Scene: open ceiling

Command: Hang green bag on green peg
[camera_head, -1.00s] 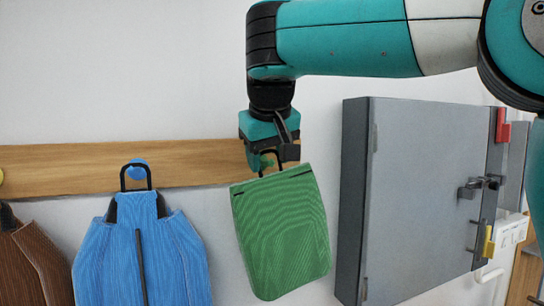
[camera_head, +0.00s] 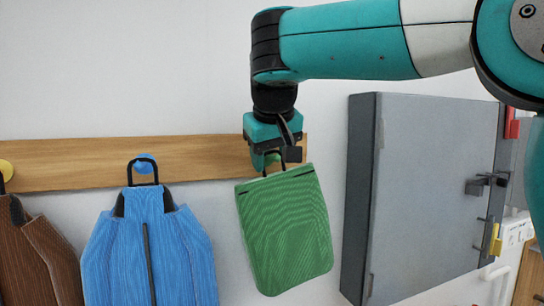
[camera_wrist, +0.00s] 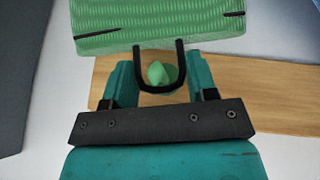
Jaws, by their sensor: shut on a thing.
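The green bag (camera_head: 287,228) hangs slightly tilted below my gripper (camera_head: 272,158) in the head view. Its black handle loop (camera_wrist: 160,88) shows in the wrist view, between the teal fingers of my gripper (camera_wrist: 160,82), which is shut on it. The green peg (camera_wrist: 157,72) appears inside the loop's outline there. I cannot tell whether the loop is over the peg or only in front of it. In the head view my gripper covers most of the peg at the right end of the wooden board (camera_head: 205,153).
A blue bag (camera_head: 150,250) hangs by its loop on a blue peg (camera_head: 145,164) to the left. A brown bag (camera_head: 35,255) hangs at the far left below a yellow peg (camera_head: 6,169). A grey cabinet (camera_head: 435,190) stands close to the right of the green bag.

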